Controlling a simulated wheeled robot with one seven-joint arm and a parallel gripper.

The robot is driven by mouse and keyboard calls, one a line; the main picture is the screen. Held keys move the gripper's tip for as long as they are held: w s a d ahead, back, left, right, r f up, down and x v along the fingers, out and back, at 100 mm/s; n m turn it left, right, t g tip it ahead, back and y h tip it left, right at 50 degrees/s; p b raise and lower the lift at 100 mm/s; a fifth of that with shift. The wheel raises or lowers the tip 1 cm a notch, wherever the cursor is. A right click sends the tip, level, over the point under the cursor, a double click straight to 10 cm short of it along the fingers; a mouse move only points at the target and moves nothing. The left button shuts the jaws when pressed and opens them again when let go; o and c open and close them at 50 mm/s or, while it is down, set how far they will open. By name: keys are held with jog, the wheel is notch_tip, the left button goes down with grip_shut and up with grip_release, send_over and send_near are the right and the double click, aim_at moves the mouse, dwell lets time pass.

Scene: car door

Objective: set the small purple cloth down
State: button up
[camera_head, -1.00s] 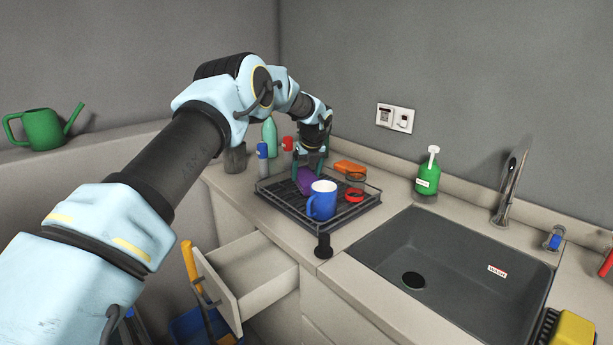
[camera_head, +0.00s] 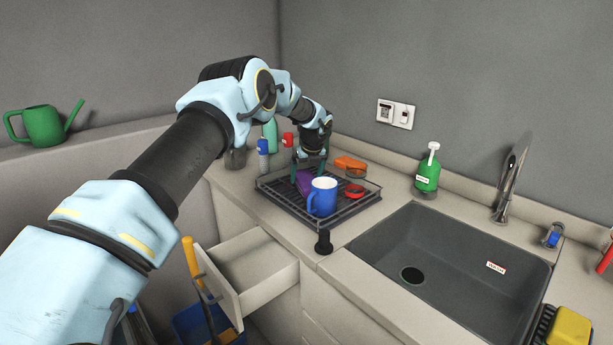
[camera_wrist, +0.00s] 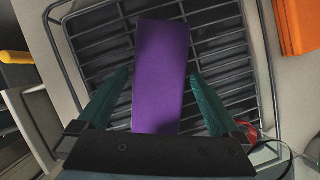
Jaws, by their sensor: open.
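The small purple cloth (camera_head: 304,181) is a flat-sided purple block in the dark wire dish rack (camera_head: 348,213). My gripper (camera_wrist: 158,76) is open, with a gap on each side of the cloth. In the head view my gripper (camera_head: 311,162) points down at the cloth from above and partly hides it.
A blue mug (camera_head: 323,198) stands in the rack right of the cloth, with a red item (camera_head: 354,190) beyond it. An orange object (camera_head: 350,163) lies behind the rack. A black knob-like object (camera_head: 324,242) is at the counter edge. The sink (camera_head: 450,265) is to the right.

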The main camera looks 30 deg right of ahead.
jog(key=d+b+v, duration=0.1)
jog(key=b+v, duration=0.3)
jog(key=v, duration=0.8)
jog(key=s+a+n+g, duration=0.25)
jog(key=a+n, duration=1.65)
jog(key=a, duration=1.4)
jog(key=s+a+f+n, duration=0.2)
jog(key=s+a+n, duration=0.7)
jog(key=a, duration=0.1)
jog(key=s+a+f+n, duration=0.2)
jog(key=s+a+n, duration=0.7)
jog(key=a, duration=0.1)
jog(key=shift+s+f+y, duration=0.15)
jog(key=shift+f+y, duration=0.1)
jog(key=shift+y, duration=0.05)
jog(key=shift+g, duration=0.25)
jog(key=shift+c, duration=0.2)
